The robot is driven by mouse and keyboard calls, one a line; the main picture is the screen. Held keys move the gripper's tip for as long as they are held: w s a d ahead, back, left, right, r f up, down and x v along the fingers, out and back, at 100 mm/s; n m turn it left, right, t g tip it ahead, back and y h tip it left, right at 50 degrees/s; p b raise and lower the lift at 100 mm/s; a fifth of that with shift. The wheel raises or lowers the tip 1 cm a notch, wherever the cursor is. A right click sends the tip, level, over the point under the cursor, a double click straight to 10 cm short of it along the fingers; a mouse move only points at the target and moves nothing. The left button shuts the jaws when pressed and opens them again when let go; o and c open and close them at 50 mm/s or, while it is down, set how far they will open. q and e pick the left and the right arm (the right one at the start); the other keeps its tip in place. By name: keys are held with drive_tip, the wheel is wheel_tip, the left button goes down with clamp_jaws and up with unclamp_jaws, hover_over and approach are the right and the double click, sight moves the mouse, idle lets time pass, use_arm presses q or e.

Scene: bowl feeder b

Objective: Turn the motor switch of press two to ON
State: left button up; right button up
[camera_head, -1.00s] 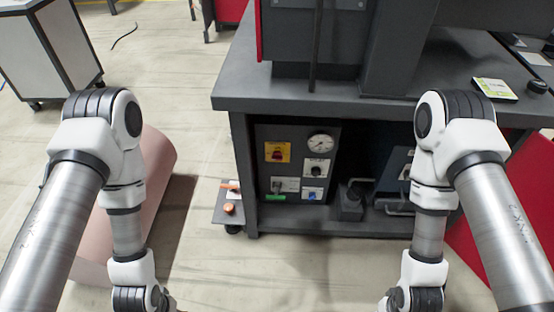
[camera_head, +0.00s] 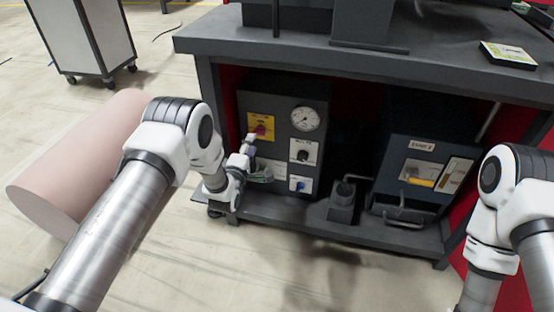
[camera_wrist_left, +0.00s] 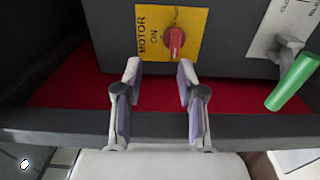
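The motor switch is a red knob (camera_wrist_left: 175,40) on a yellow plate (camera_wrist_left: 197,20) lettered MOTOR and ON. In the left wrist view its grip runs up and down the picture, with ON to its left. In the head view the yellow plate (camera_head: 262,121) is at the upper left of the dark control panel (camera_head: 283,90) under the bench. My left gripper (camera_wrist_left: 160,76) is open and empty, its fingertips just short of the knob and to either side of it. In the head view the left gripper (camera_head: 251,146) partly covers the panel. My right gripper is out of view.
The panel also bears a gauge (camera_head: 305,119), a black knob (camera_head: 303,154) and a blue knob (camera_head: 300,184). A green handle (camera_wrist_left: 292,82) is right of the yellow plate in the wrist view. The bench top (camera_head: 300,52) overhangs. A pink cylinder (camera_head: 75,165) lies at left.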

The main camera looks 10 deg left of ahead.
sight(258, 134)
use_arm(q)
drive_tip(key=w+b, duration=0.1)
drive_tip(key=w, duration=0.1)
drive_tip(key=w+f+b, duration=0.1)
drive_tip(key=w+b, duration=0.1)
drive_tip(key=w, duration=0.1)
drive_tip(key=w+f+b, duration=0.1)
drive_tip(key=w, duration=0.1)
drive_tip(key=shift+w+f, duration=0.15)
drive_tip(key=shift+w, duration=0.25)
clamp_jaws()
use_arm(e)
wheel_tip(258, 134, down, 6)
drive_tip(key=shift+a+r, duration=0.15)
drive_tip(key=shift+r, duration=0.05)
